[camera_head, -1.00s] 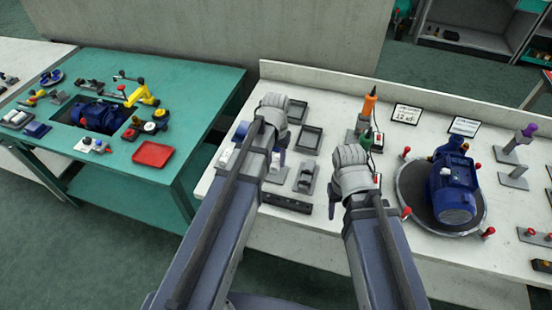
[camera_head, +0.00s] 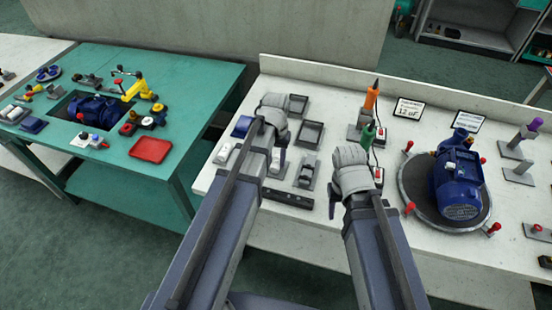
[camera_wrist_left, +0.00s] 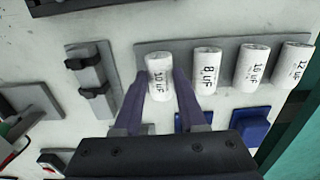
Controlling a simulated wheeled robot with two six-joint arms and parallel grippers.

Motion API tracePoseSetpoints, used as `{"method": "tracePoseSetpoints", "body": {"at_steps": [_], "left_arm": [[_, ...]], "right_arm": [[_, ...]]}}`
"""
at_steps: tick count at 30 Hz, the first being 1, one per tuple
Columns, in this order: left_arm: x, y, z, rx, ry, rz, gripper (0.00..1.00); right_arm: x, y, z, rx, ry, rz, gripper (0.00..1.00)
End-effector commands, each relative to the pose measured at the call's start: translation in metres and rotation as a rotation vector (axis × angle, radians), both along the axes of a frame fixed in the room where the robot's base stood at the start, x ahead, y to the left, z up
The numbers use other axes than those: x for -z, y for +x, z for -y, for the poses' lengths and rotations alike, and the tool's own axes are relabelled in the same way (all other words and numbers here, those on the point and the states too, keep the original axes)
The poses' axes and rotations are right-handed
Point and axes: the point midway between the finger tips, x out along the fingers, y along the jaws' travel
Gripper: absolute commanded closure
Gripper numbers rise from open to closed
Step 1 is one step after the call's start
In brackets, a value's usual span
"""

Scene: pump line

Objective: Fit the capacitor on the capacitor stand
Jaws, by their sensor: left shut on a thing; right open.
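In the left wrist view, my left gripper (camera_wrist_left: 160,90) is shut on a white cylindrical capacitor (camera_wrist_left: 159,68), whose label seems to read 10 uF. It is at the near end of a grey rack (camera_wrist_left: 225,50); I cannot tell whether it is clear of it. White capacitors labelled 8 uF (camera_wrist_left: 206,68), 10 uF (camera_wrist_left: 253,66) and 12 uF (camera_wrist_left: 293,64) sit on the rack. A grey stand with two black clips, likely the capacitor stand (camera_wrist_left: 92,78), lies empty to the left. My right gripper (camera_head: 333,203) is open, above the bench.
A blue motor (camera_head: 456,180) sits on a round plate to the right. A card (camera_head: 408,109) reads 12 uF. An orange-handled tool (camera_head: 370,98) stands behind my right gripper. Empty dark trays (camera_head: 311,135) lie behind the stand. A green table (camera_head: 190,80) is at left.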

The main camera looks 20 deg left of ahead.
Motion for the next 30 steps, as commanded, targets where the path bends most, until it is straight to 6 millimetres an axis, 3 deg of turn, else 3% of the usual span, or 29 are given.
{"method": "tracePoseSetpoints", "body": {"at_steps": [15,16,25,30], "left_arm": [[0.0028,0.0000,0.0000,0.000,0.000,0.000,1.00],[0.0023,0.0000,0.0000,0.000,0.000,0.000,0.57],[0.0020,0.0000,0.0000,0.000,0.000,0.000,0.24],[0.0020,0.0000,0.0000,0.000,0.000,0.000,0.24]], "right_arm": [[0.0028,0.0000,0.0000,0.000,0.000,0.000,0.47],[0.0023,0.0000,0.0000,0.000,0.000,0.000,0.47],[0.0020,0.0000,0.0000,0.000,0.000,0.000,0.47],[0.0020,0.0000,0.0000,0.000,0.000,0.000,0.47]]}}
